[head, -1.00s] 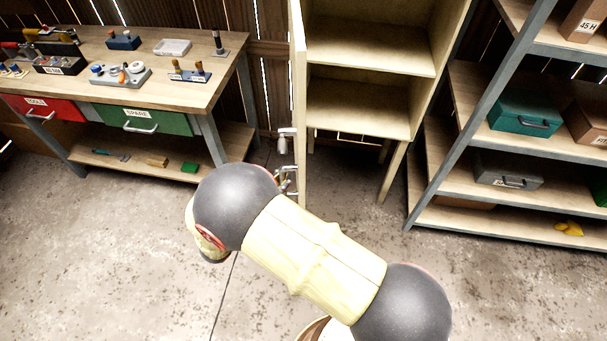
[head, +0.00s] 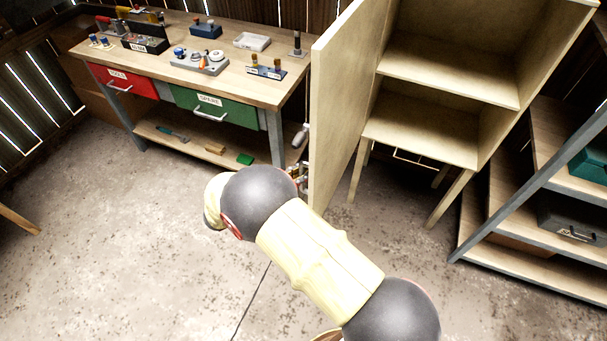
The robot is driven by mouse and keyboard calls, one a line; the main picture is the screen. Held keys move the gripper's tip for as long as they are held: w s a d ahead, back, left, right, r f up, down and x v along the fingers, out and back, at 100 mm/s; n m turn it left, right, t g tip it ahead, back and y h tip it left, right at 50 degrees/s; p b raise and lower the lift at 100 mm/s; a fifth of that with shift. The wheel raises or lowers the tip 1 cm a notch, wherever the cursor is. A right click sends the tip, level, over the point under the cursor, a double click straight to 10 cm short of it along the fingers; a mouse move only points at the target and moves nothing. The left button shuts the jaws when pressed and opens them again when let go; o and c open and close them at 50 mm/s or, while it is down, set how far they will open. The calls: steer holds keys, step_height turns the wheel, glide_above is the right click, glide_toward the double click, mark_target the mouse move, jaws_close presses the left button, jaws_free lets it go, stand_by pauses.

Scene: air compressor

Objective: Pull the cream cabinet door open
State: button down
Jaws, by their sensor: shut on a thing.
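The cream cabinet (head: 430,130) stands at the upper right of the head view, with two empty shelf spaces showing. Its cream door (head: 335,110) is swung open at the cabinet's left side, and I see its broad inner face. My gripper (head: 298,177) is at the door's lower outer side, mostly hidden behind my own arm and the door edge. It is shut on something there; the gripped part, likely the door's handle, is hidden. A grey fitting (head: 300,136) shows above the gripper at the door's outer side.
A workbench (head: 150,55) with a red drawer (head: 125,83), a green drawer (head: 215,108) and small tools stands left of the door. A shelving rack (head: 530,200) stands at the right. The floor (head: 130,240) at the left is clear.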

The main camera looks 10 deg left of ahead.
steer(key=shift+s+f, duration=0.1)
steer(key=c, duration=1.8)
jaws_free()
steer(key=shift+c, duration=0.2)
steer(key=shift+a, duration=0.1)
steer(key=v, duration=1.2)
